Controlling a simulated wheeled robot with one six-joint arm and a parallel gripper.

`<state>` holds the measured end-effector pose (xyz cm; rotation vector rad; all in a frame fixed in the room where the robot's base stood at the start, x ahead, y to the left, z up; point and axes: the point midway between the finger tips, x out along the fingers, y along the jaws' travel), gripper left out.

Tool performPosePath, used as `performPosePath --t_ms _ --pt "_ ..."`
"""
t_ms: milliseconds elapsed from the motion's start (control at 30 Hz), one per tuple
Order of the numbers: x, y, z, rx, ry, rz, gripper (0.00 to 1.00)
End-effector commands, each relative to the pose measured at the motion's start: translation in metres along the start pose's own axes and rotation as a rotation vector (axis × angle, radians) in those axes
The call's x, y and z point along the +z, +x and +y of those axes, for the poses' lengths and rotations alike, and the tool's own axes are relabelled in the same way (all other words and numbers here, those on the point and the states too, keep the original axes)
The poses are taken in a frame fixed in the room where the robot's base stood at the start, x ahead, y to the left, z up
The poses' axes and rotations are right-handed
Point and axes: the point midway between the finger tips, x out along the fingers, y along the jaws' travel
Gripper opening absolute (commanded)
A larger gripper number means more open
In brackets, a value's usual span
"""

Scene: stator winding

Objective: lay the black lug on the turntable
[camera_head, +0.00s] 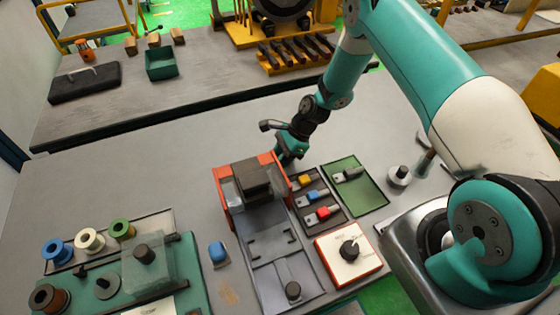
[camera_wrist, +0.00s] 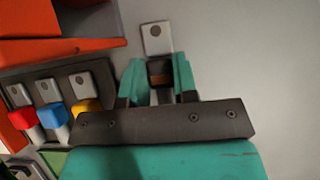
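My gripper (camera_wrist: 158,80) has its two teal fingers on either side of a lug with a dark sleeve, which I take as the black lug (camera_wrist: 156,39). Its grey metal tongue with a round hole sticks out past the fingertips. In the head view my gripper (camera_head: 290,152) is beside the orange-red press-like fixture (camera_head: 222,182), near the back end of the lug tray; the lug itself is hidden there. I cannot tell which thing is the turntable; a round grey disc with a dark knob (camera_head: 399,176) stands right of the green tray.
The lug tray (camera_head: 336,222) holds a yellow lug (camera_head: 305,181), a blue lug (camera_head: 313,196) and a red lug (camera_head: 324,213). A green tray (camera_head: 371,191) with a grey piece lies right of it. A red-edged box with a black knob (camera_head: 349,249) is in front.

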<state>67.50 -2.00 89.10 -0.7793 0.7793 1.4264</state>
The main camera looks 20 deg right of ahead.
Motion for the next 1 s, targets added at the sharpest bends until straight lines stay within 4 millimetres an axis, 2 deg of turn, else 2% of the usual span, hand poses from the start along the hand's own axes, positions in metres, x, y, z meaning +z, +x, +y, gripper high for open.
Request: performPosePath --t_ms 100,367,567,767,1000 --pt "0.000 0.000 0.000 0.000 0.000 0.000 0.00" --pt "0.001 -0.002 0.000 -0.001 -0.001 0.000 0.00" --pt "0.009 -0.014 -0.001 -0.002 -0.002 0.000 0.00" --pt "0.028 -0.044 -0.001 -0.005 -0.003 0.000 0.00" --pt "0.060 -0.094 -0.001 -0.005 -0.004 0.001 0.00"
